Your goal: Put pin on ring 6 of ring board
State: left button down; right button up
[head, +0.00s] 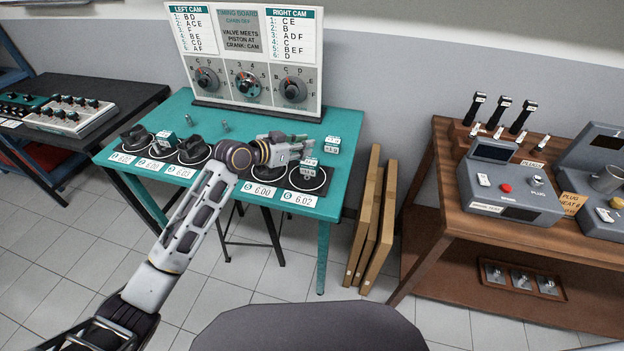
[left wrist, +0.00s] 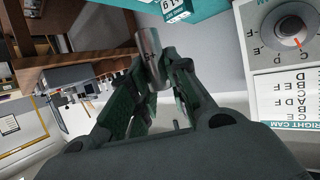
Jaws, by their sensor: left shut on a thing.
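My left gripper (head: 302,139) reaches over the right part of the teal table in the head view. In the left wrist view its green fingers (left wrist: 152,85) are shut on a grey metal pin (left wrist: 150,52), which sticks out past the fingertips. In the head view the pin is too small to make out. Ring 6 (head: 321,186) is a dark pad with a pale ring at the right end of the row, behind its label (head: 299,199). A labelled block (head: 309,169) stands on it. The gripper is above and behind this ring. My right gripper is out of view.
A labelled block (head: 333,145) stands behind ring 6. Dark parts (head: 194,150) sit on left rings, near a teal cube (head: 166,138). The timing board (head: 252,60) rises at the table's rear.

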pick_arm(q)
jog(key=shift+s+d+f, duration=0.1)
jog(key=shift+s+d, duration=0.2)
jog(key=shift+s, duration=0.05)
jog(key=shift+a+f, duration=0.1)
jog(key=shift+w+h, duration=0.1)
jog(key=shift+h, duration=0.2)
notch_tip(320, 180, down, 5)
jog(key=shift+f, duration=0.6)
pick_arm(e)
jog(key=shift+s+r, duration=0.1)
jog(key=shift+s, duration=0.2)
